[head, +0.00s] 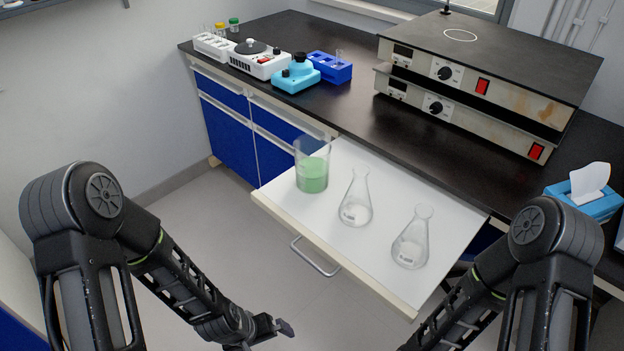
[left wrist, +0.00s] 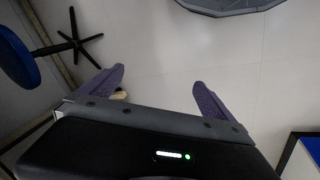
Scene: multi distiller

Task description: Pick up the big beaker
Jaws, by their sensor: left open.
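The big beaker (head: 312,166) is clear glass with green liquid in its lower part. It stands upright at the left end of the pulled-out white shelf (head: 290,203) in the head view. My left gripper (head: 287,327) is low in front of the shelf, well below and apart from the beaker. In the left wrist view its two fingers (left wrist: 155,85) are spread with only floor between them. The beaker is not in the left wrist view. My right arm comes in at the lower right of the head view, but its gripper is out of the frame.
Two clear conical flasks (head: 356,198) stand right of the beaker on the shelf. The dark bench (head: 350,105) behind holds a blue rack, small devices and stacked hotplates (head: 470,85). A metal handle (head: 315,258) juts from the shelf front. A stool (left wrist: 20,60) stands on the floor.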

